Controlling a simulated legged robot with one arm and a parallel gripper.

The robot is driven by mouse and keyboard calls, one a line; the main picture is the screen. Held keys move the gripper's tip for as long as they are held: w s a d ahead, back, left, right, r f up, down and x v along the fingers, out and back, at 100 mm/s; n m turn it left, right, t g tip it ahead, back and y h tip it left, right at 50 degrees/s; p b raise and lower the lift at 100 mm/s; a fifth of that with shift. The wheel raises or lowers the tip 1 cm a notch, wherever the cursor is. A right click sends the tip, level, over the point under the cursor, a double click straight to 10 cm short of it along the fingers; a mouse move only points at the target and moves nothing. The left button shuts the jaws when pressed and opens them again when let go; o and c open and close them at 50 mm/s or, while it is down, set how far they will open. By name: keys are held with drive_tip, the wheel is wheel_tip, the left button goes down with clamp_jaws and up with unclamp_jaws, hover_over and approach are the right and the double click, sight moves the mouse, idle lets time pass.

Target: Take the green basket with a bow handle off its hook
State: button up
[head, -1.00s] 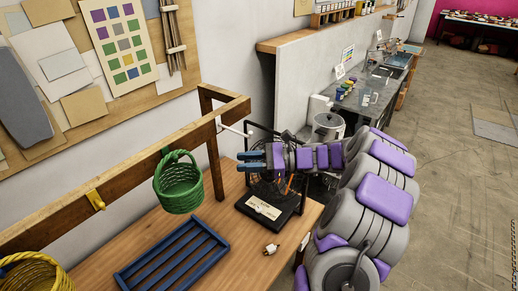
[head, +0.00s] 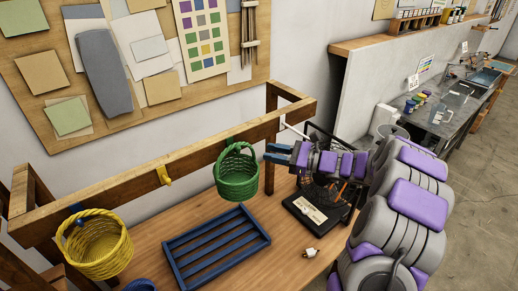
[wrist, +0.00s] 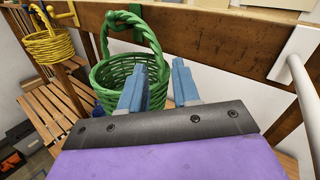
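The green basket (head: 237,177) with a bow handle hangs from the wooden beam, above the bench. Its hook is mostly hidden behind the handle. In the wrist view the basket (wrist: 124,72) is beyond and a little left of my fingers, and its twisted handle rises to the beam. My gripper (head: 268,153) is to the right of the basket in the head view, pointing left. In the wrist view my gripper (wrist: 160,70) has its two blue fingers apart with nothing between them. I see no contact with the basket.
A yellow basket (head: 95,249) hangs farther left on the beam (head: 110,191), with an empty yellow hook (head: 163,175) between. A blue slatted rack (head: 216,247) lies on the bench below. A white peg (wrist: 303,86) sticks out at the right in the wrist view.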

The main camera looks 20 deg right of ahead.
sight(253, 151)
drive_tip(key=x, duration=0.6)
drive_tip(key=shift+s+a, duration=0.3)
drive_tip(key=shift+a, duration=0.1)
drive_tip(key=shift+d, duration=0.6)
drive_tip(key=shift+c, duration=0.8)
drive_tip(key=shift+a, duration=0.3)
clamp_jaws()
drive_tip(key=shift+a, duration=0.2)
drive_tip(key=shift+r+p, duration=0.1)
drive_tip(key=shift+p, duration=0.2)
drive_tip(key=shift+d+r+p, duration=0.2)
drive_tip(key=shift+r+p, duration=1)
drive_tip(key=shift+r, duration=0.35)
drive_tip(key=shift+w, duration=0.1)
